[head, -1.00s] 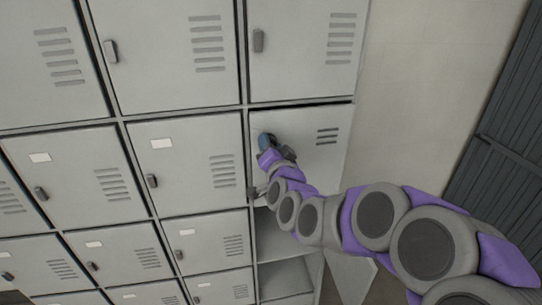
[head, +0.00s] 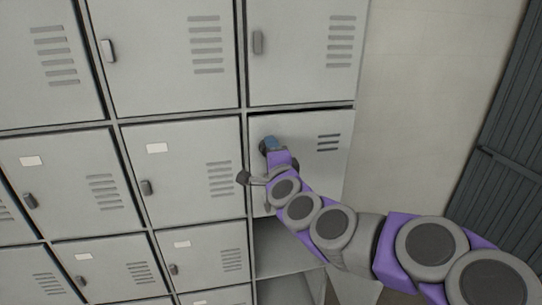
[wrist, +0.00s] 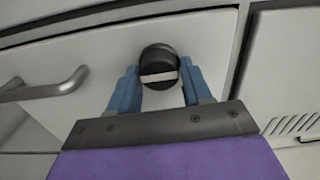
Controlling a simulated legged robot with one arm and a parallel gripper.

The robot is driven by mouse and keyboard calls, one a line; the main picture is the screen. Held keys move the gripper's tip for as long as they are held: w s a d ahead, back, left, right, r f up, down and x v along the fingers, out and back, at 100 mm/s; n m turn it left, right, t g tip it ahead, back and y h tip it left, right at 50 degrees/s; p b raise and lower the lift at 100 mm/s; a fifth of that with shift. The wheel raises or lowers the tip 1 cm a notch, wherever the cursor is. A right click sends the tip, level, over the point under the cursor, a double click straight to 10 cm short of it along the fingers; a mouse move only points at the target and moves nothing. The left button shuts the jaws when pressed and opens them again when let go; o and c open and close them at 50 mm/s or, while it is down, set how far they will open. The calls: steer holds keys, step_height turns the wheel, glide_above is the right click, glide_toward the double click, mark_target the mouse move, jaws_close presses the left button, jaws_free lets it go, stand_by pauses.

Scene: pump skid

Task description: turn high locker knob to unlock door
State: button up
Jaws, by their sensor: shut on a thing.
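The high locker door (head: 305,145) is pale grey with short vent slots and looks closed in its frame. Its round black knob (wrist: 158,55), with a pale bar across its face, shows in the wrist view. My gripper (wrist: 160,82) has its blue fingers on the two sides of the knob and is shut on it. In the head view my gripper (head: 270,146) is at the door's upper left and hides the knob. A grey bar handle (wrist: 50,90) shows to the left of the knob in the wrist view.
Closed lockers with small grey latches, such as this one (head: 185,170), stand to the left and above. An open compartment (head: 278,248) lies below the door. A plain wall (head: 430,110) and a dark slatted panel (head: 505,150) are at the right.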

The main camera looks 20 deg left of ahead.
steer(key=shift+f+m, duration=0.2)
steer(key=shift+m, duration=0.2)
steer(key=o, duration=1)
steer(key=shift+w, duration=0.15)
steer(key=shift+r, duration=0.1)
steer(key=shift+s, duration=0.2)
